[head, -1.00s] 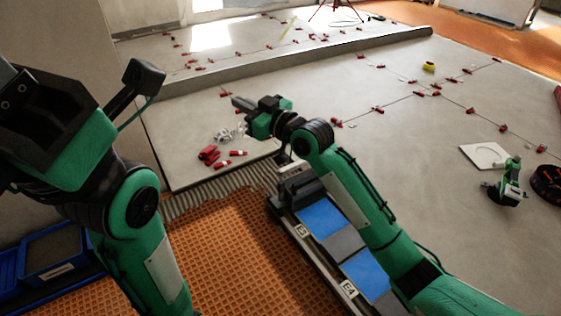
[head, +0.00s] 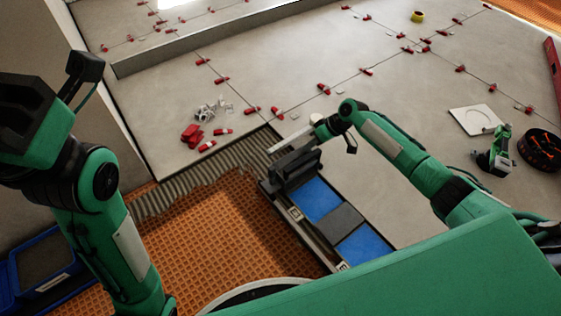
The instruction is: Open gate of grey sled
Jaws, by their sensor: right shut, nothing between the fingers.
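The grey sled (head: 341,216) lies on the orange mat's right edge, with blue panels on top and a dark raised block (head: 297,170) at its far end. A pale bar lies just beyond that block; I cannot tell whether it is the gate. My right gripper (head: 300,139) is at this far end, close to the block. Its fingers are small and partly lost against the bar and block; they look shut, with nothing seen held. I cannot tell whether it touches the sled. My left arm stands at the left; its fingers are out of view.
The orange mat (head: 215,235) has ridged grey mortar along its far edge. Grey tiles with red clips (head: 192,134) and white clips (head: 213,107) lie beyond. A blue bin (head: 45,270) is at lower left. A white square plate (head: 474,120) and black reel (head: 541,150) are at right.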

